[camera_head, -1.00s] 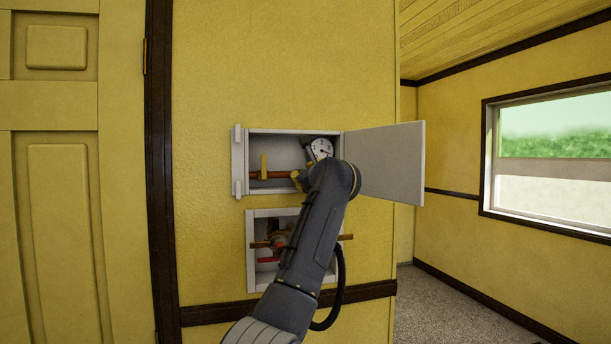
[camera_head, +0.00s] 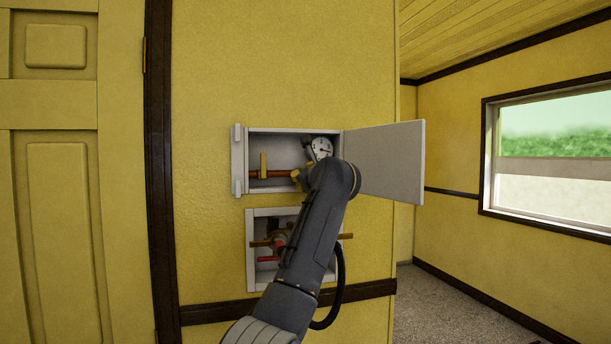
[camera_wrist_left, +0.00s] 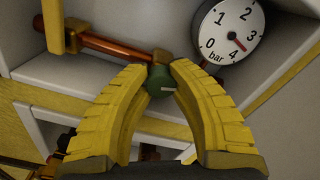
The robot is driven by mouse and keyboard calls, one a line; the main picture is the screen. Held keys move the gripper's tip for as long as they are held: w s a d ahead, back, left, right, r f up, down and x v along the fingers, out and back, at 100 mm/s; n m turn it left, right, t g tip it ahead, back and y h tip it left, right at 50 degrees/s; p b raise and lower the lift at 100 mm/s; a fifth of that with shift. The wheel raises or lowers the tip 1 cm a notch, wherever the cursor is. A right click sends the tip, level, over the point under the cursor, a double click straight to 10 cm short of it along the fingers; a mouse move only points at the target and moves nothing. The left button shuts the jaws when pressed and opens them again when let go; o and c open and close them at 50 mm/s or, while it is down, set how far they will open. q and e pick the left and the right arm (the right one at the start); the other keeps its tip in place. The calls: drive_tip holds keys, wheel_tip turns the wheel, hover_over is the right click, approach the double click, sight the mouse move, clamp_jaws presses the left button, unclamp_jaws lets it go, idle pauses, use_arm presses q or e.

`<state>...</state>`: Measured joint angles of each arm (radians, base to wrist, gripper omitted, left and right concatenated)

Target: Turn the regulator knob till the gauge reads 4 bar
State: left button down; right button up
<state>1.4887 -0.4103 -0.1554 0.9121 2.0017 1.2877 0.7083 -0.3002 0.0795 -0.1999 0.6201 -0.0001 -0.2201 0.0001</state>
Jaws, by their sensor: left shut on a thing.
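The green regulator knob (camera_wrist_left: 158,83) with a pale mark on it shows in the left wrist view, between the yellow fingertips of my left gripper (camera_wrist_left: 161,76). The gripper is shut on the knob. The round white gauge (camera_wrist_left: 231,30) is just above and to the right, numbered 0 to 4 bar. Its red needle points between 3 and 4, at about 3.5. In the head view the gauge (camera_head: 321,148) sits in the upper wall box, and my arm hides the knob and most of the gripper. My right gripper is not in view.
The upper box (camera_head: 283,134) has its grey door (camera_head: 385,165) swung open to the right. A copper pipe (camera_head: 270,174) with a yellow lever runs inside. A lower open box (camera_head: 251,250) holds pipes and a red fitting, partly behind my arm.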

use_arm(q)
drive_tip(key=shift+s+a+r, duration=0.1)
drive_tip(key=shift+r, duration=0.45)
drive_tip(key=c, duration=1.4)
unclamp_jaws()
drive_tip(key=shift+o, duration=0.2)
drive_tip(key=shift+f, duration=0.25)
drive_tip(key=v, duration=1.2)
